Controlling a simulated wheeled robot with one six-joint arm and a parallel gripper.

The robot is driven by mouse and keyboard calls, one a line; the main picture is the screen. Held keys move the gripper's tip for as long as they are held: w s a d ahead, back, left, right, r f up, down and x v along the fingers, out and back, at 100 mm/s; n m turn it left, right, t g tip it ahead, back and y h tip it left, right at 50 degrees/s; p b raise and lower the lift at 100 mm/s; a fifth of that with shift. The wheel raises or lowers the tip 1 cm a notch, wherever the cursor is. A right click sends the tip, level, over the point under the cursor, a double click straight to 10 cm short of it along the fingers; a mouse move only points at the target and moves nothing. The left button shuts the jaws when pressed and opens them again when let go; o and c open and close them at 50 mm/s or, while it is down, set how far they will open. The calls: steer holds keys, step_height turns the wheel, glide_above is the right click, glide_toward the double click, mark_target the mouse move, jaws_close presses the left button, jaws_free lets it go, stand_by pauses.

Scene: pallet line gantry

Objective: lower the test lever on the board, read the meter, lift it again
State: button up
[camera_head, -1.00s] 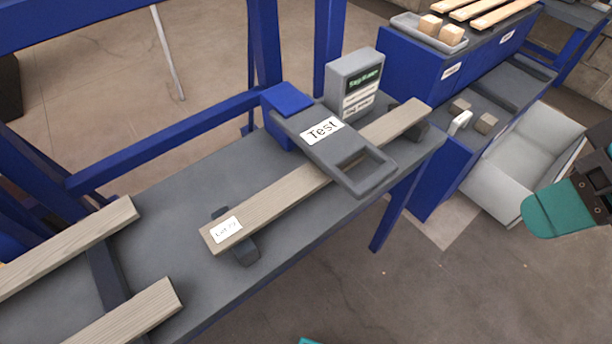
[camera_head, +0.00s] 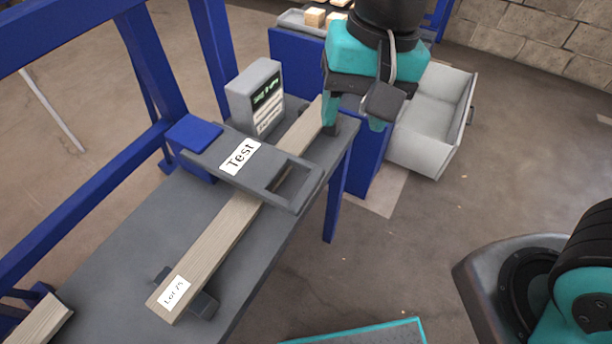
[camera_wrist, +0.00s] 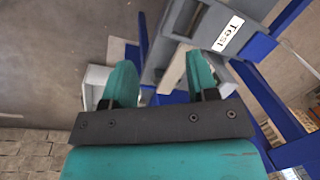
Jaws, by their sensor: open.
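The grey test lever (camera_head: 268,177), labelled "Test", reaches from a blue block (camera_head: 193,134) across the wooden board (camera_head: 228,225) to a loop handle. I cannot tell whether the lever touches the board. The board rests on dark supports and bears a lot label. The grey meter (camera_head: 241,93) stands behind the lever; its dark screen has green text too small to read. My gripper (camera_head: 355,122) is open and empty, fingers down, near the board's far end and beyond the handle. In the wrist view my gripper (camera_wrist: 160,66) has the lever (camera_wrist: 203,23) just beyond its fingers.
Blue frame posts (camera_head: 155,60) stand at left. A blue cabinet (camera_head: 290,65) and an open white drawer (camera_head: 425,140) are behind my gripper.

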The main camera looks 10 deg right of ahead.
mark_target(307, 186)
steer(key=w+a+f+m+h, duration=0.2)
steer(key=w+a+f+m, duration=0.1)
steer(key=a+m, duration=0.25)
steer(key=shift+m, duration=0.35)
step_height(307, 186, down, 16)
steer(key=shift+w+d+f+p, duration=0.15)
steer(key=shift+f+p, duration=0.1)
steer(key=shift+p, duration=0.3)
jaws_close()
steer(key=shift+r, duration=0.1)
